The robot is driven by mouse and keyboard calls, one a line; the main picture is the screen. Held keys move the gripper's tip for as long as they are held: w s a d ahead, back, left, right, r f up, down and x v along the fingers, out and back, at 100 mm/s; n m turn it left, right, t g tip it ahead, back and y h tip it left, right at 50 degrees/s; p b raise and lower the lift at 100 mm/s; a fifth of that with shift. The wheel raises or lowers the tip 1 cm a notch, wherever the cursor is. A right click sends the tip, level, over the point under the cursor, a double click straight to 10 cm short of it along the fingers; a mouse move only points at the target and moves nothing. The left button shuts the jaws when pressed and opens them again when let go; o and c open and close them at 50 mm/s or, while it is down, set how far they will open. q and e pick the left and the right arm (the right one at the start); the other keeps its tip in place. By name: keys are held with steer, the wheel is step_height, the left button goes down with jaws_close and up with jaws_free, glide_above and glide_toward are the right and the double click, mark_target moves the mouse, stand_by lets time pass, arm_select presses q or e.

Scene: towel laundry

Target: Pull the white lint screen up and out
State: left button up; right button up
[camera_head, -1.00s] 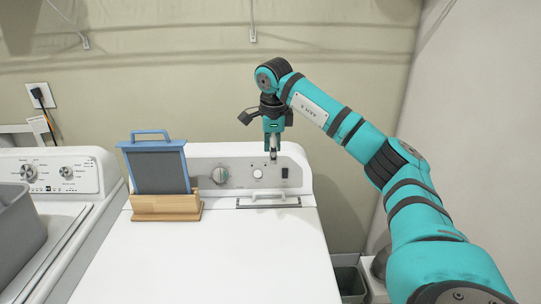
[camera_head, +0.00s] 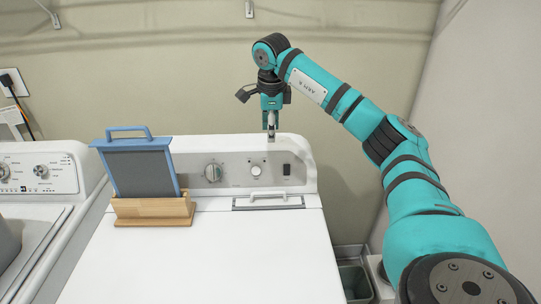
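The white lint screen shows as a white handle (camera_head: 268,195) standing over a slot with a dark edge in the top of the white dryer (camera_head: 200,262), in front of its control panel. The rest of the screen is hidden inside the dryer. My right gripper (camera_head: 271,134) points down, apart from the handle and above it in the picture, with its tip in front of the panel's top edge. Its fingers look narrow and edge-on, so their opening is unclear. Nothing visible hangs from it. My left gripper is not in view.
A blue-framed dark screen (camera_head: 143,168) stands in a wooden holder (camera_head: 152,211) on the dryer, left of the handle. A washer (camera_head: 40,175) stands at the left. A bin (camera_head: 355,283) is on the floor at the right. The dryer's front top is clear.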

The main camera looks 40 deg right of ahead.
steer(key=b, duration=0.9)
glide_toward(270, 193)
steer(key=f+p, duration=0.1)
steer(key=f, duration=0.2)
steer(key=w+d+f, duration=0.1)
steer(key=f, duration=0.3)
steer(key=f+p, duration=0.1)
steer(key=f, duration=0.2)
steer(key=shift+w+d+f+p, duration=0.15)
steer(key=shift+w+d+p, duration=0.15)
steer(key=shift+w, duration=0.05)
jaws_close()
